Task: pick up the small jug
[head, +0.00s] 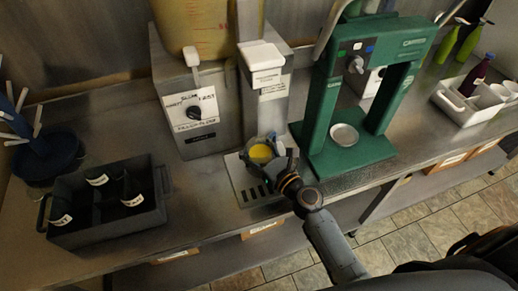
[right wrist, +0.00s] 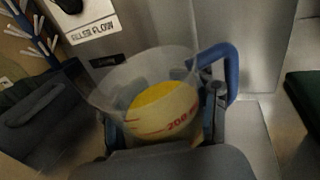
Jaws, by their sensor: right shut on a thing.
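The small jug (head: 261,152) is a clear measuring jug with yellow liquid in it, at the drip tray below the dispenser. In the right wrist view the jug (right wrist: 165,105) shows red markings, a "200" mark and a blue handle (right wrist: 228,68) on its right. My right gripper (head: 281,172) comes from the lower right and is shut on the jug, with its fingers (right wrist: 165,130) around the jug's side. I cannot tell whether the jug's base touches the tray. My left gripper is not in view.
A juice dispenser (head: 195,105) stands behind the jug, with a slotted drip tray (head: 243,190) below. A green machine (head: 350,155) with a metal bowl (head: 343,134) stands to the right. A white bin (head: 453,107) is far right.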

